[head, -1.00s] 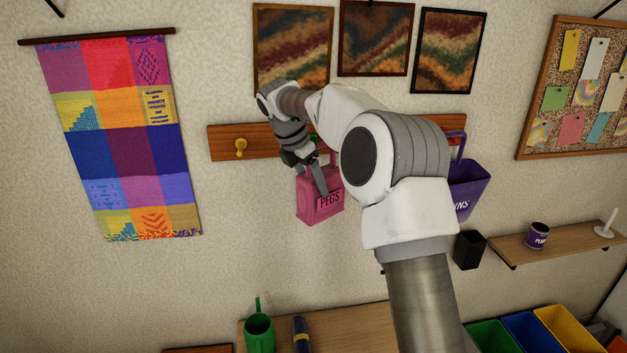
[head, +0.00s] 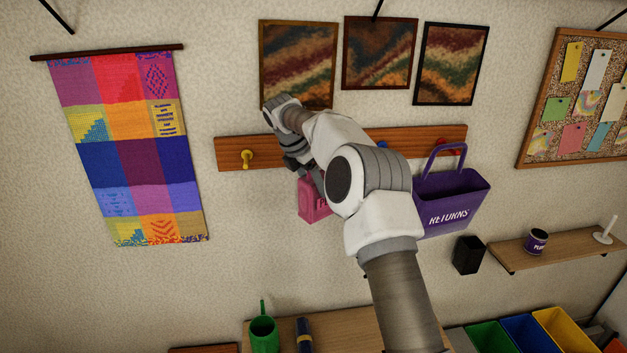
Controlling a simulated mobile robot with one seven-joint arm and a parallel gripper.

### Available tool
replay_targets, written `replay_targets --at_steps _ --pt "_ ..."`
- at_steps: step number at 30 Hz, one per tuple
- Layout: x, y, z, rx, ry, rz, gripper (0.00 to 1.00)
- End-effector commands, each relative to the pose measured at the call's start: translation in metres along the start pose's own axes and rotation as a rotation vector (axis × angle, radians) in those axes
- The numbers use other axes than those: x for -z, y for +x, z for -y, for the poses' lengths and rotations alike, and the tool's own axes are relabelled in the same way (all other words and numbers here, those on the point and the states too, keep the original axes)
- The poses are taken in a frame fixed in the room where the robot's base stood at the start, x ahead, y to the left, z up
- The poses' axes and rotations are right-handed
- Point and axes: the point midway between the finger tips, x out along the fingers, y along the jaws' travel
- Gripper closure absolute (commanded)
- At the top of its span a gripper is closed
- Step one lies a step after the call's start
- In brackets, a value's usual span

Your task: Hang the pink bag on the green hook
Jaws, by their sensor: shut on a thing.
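The pink bag (head: 307,200) hangs upright in front of the wall, just below the wooden hook rail (head: 230,152). My gripper (head: 312,172) is shut on the pink bag near its top. My arm covers the bag's right side and most of its lettering. The green hook is hidden behind my arm and gripper. I cannot tell whether the bag's handle touches a hook.
The rail also bears a yellow hook (head: 247,158), a blue hook (head: 383,147) and a red hook (head: 440,144). A purple RETURNS bag (head: 452,195) hangs at the right end. Pictures (head: 297,62) hang above. A woven hanging (head: 130,150) is left; a shelf (head: 550,245) is right.

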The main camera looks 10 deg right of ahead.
Motion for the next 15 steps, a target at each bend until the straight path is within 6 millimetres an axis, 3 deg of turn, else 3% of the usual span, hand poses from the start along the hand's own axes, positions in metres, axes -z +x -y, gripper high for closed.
replay_targets --at_steps 15 --pt "-0.005 0.014 -0.017 0.0 0.001 0.002 0.92"
